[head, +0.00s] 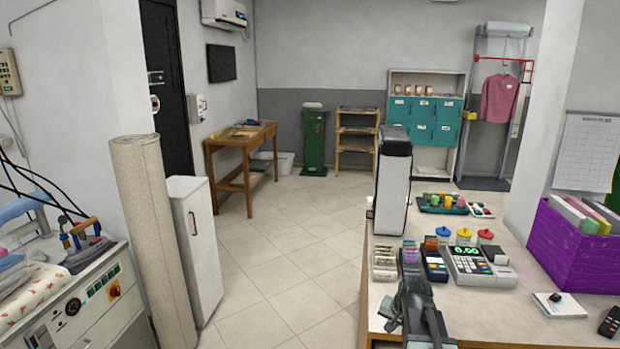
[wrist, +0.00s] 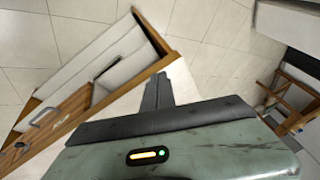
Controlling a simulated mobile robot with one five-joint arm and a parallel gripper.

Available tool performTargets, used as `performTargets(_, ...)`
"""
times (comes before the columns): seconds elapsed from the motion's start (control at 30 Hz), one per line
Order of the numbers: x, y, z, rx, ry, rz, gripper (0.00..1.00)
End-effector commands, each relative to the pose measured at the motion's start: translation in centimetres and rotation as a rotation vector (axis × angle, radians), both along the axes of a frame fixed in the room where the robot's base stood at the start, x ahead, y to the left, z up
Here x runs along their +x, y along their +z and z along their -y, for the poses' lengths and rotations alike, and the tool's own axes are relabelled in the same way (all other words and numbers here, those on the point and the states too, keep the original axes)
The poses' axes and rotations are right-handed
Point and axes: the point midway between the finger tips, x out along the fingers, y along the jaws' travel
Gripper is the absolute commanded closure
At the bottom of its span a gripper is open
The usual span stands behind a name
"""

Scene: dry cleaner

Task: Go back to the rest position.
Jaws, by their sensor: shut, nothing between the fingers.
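My gripper (wrist: 158,90) shows in the wrist view as dark fingers closed together, with nothing held between them. Below them is the green-grey gripper body with a small lit indicator. In the head view my dark arm end (head: 415,305) is at the lower middle, in front of the counter's left part (head: 390,328). Its fingertips are hard to make out there.
The counter carries a cash register (head: 478,265), a card terminal (head: 434,265), several lidded jars and a tall dark-and-white device (head: 393,180). A purple box (head: 578,248) stands at right. Open tiled floor (head: 285,260) lies left of the counter, beside a white cabinet (head: 195,245).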

Motion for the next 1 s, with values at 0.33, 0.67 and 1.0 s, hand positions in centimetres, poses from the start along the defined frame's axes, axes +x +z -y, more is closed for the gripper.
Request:
performTargets(0.33,-11.7,0.1,-13.2,-0.129,0.453,-0.306,1.00)
performTargets(0.67,-13.9,-0.1,-12.4,-0.146,0.547,-0.397,1.00)
performTargets(1.0,-13.9,-0.1,-12.4,-0.146,0.547,-0.397,1.00)
